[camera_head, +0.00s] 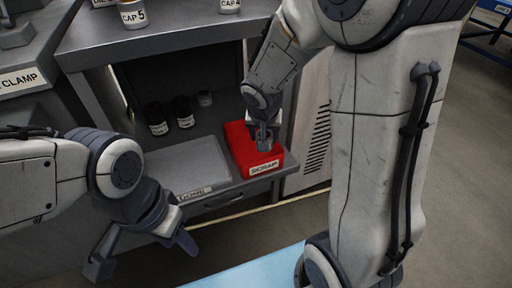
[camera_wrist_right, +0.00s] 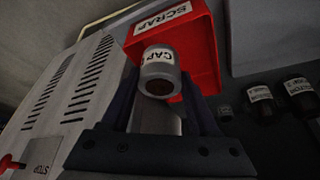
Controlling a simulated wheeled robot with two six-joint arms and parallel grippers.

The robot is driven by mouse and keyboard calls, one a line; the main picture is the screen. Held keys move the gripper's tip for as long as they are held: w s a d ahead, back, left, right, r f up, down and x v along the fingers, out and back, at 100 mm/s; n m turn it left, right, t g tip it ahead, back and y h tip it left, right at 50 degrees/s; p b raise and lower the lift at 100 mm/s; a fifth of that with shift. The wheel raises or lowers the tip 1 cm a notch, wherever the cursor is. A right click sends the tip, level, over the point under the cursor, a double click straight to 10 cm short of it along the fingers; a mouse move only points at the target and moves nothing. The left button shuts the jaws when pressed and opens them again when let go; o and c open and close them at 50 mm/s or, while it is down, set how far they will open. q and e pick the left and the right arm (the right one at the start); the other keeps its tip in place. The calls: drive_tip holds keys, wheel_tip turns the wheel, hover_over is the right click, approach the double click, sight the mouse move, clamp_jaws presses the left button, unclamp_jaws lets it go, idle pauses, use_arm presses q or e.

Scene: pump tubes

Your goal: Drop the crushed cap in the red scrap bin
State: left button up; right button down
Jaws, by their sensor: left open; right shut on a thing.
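The red scrap bin (camera_head: 238,141), labelled SCRAP, stands at the right end of the lower shelf. My right gripper (camera_head: 265,143) points down over it. In the right wrist view my right gripper (camera_wrist_right: 160,88) is shut on a grey cap (camera_wrist_right: 158,82) with a white CAP label. The cap's round end faces the camera, with a dark brownish middle; I cannot tell how crushed it is. The red bin (camera_wrist_right: 203,60) shows behind the cap. In the head view the held cap is hard to make out. My left gripper (camera_head: 145,254) is open and empty at lower left.
A pale tray labelled DONE (camera_head: 185,166) lies left of the bin. Two dark labelled containers (camera_head: 183,112) and a small grey piece (camera_head: 205,98) stand behind it. Jars labelled CAP 5 (camera_head: 133,14) and CAP 4 (camera_head: 229,6) stand on the upper surface. A vented cabinet (camera_head: 312,130) stands right of the bin.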

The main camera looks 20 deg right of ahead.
drive_tip(key=w+f+b, duration=0.1)
drive_tip(key=f, duration=0.1)
drive_tip(key=w+f+b, duration=0.1)
drive_tip(key=w+f, duration=0.1)
drive_tip(key=f, duration=0.1)
drive_tip(key=w+f+b, duration=0.1)
drive_tip(key=w+f, duration=0.1)
drive_tip(key=shift+w+a+f+b, duration=0.15)
drive_tip(key=shift+a+f+b, duration=0.05)
drive_tip(key=shift+a+b, duration=0.15)
drive_tip(key=shift+r, duration=0.15)
drive_tip(key=shift+f+b, duration=0.65)
drive_tip(key=shift+c, duration=0.7)
unclamp_jaws()
drive_tip(key=shift+r, duration=0.1)
